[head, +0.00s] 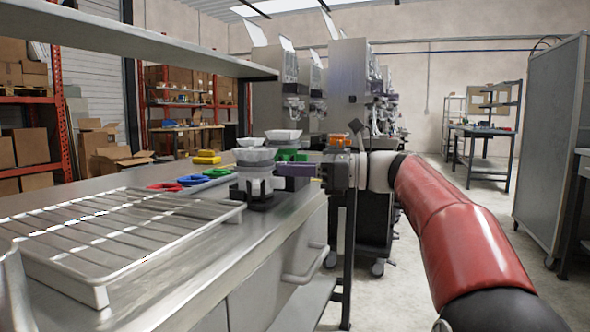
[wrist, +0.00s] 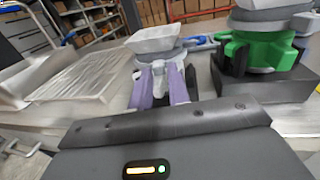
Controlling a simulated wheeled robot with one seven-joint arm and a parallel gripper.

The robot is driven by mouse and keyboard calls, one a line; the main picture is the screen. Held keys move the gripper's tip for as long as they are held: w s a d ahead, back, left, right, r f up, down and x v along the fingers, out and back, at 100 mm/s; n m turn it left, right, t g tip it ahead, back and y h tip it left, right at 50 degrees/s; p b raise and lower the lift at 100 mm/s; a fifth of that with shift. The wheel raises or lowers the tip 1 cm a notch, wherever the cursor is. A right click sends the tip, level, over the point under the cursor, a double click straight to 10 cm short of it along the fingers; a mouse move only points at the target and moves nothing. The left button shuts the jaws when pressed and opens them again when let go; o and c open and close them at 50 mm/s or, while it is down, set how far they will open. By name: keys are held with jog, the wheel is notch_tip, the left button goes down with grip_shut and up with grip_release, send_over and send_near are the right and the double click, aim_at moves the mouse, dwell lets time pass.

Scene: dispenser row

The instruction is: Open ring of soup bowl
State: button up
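The pale soup bowl (head: 255,157) sits in a grey ring on a dark stand (head: 258,197) near the counter's right edge. It also shows in the wrist view (wrist: 154,38), straight ahead of the fingers. My gripper (head: 290,170) reaches in from the right at the height of the ring, beside the bowl. In the wrist view its two purple fingers (wrist: 159,85) stand apart on either side of a light grey piece below the bowl. Whether they press on that piece is unclear. The ring's far side is hidden.
A green ring holder with a bowl (wrist: 264,48) stands close to the right in the wrist view. A wire rack tray (head: 120,235) fills the near counter. Red (head: 165,186), blue (head: 192,180) and yellow (head: 206,157) pieces lie behind it.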

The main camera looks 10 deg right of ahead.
grip_shut()
jog(key=shift+r, duration=0.1)
jog(key=p, duration=0.1)
jog(key=g+p, duration=0.1)
jog(key=p, duration=0.1)
jog(key=shift+w+d+r+n, duration=0.15)
jog(key=shift+w+r+n, duration=0.15)
jog(key=shift+w+n, duration=0.1)
jog(key=n+g+p, duration=0.1)
jog(key=p, duration=0.2)
jog(key=w+g+y+p, duration=0.1)
jog(key=p, duration=0.2)
jog(key=shift+d+n+g, duration=0.2)
jog(key=shift+n+g, duration=0.2)
jog(key=shift+w+f+n+g+y+p, duration=0.25)
jog(key=shift+w+n+g, duration=0.15)
jog(key=shift+g, duration=0.2)
jog(key=shift+w+f+n+g+y+p, duration=0.15)
jog(key=shift+w+n+g+p, duration=0.1)
jog(key=shift+n+g, duration=0.25)
jog(key=shift+w+n+g, duration=0.35)
jog(key=shift+n+g, duration=0.25)
jog(key=shift+g, duration=0.6)
